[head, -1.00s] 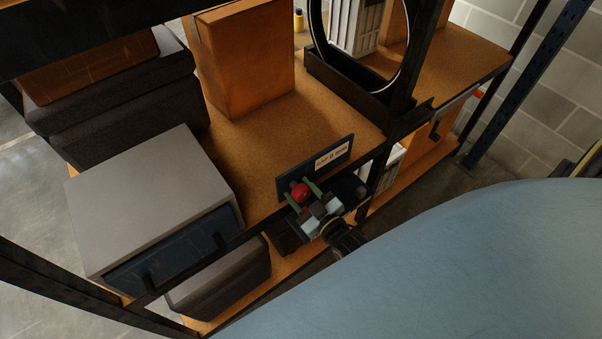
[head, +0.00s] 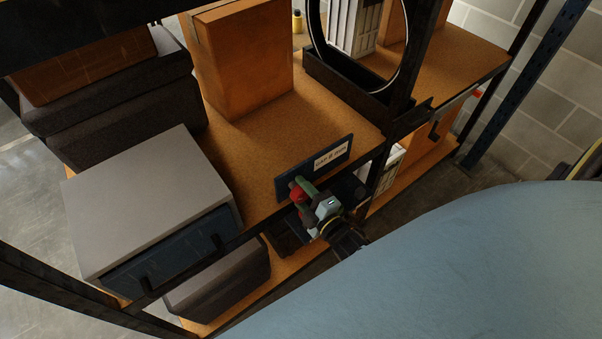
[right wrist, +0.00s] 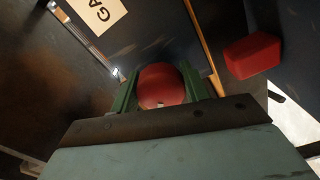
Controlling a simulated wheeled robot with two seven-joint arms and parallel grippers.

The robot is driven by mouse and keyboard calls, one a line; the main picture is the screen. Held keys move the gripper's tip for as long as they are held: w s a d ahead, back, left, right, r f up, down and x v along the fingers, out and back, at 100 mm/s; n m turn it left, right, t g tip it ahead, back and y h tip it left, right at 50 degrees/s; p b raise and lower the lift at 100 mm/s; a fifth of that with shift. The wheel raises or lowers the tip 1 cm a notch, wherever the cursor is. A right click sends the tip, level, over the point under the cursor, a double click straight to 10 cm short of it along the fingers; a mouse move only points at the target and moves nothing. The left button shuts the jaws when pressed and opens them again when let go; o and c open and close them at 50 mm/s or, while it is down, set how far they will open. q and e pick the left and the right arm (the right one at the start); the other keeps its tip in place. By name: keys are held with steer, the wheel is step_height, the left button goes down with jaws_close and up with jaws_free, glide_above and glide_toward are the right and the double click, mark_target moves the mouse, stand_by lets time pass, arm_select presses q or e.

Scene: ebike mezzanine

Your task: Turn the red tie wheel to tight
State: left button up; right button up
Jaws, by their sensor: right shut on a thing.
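The red tie wheel (head: 297,194) is small and sits at the front of a dark blue plate (head: 340,151) with a white label, on the shelf's front edge. My right gripper (head: 302,190) is shut on the wheel, with its green fingers on either side of it. In the right wrist view the red wheel (right wrist: 163,84) shows between the two green fingers (right wrist: 160,90). Part of the wheel is hidden by the gripper. The label is only partly readable there. My left gripper is in neither view.
A grey box with a blue drawer front (head: 150,205) stands left of the plate. A tall cardboard box (head: 240,60) stands behind. A wheel rim (head: 316,40) stands in a black holder beside a dark upright. A red block (right wrist: 252,55) shows in the right wrist view.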

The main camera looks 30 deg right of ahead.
steer(key=n+b, duration=0.2)
steer(key=n, duration=0.4)
steer(key=shift+n, duration=0.5)
stand_by(0.3)
steer(key=o, duration=1)
steer(key=shift+r, duration=0.1)
steer(key=s, duration=0.9)
steer(key=s+d, duration=0.1)
steer(key=s, duration=0.3)
steer(key=shift+s, duration=0.2)
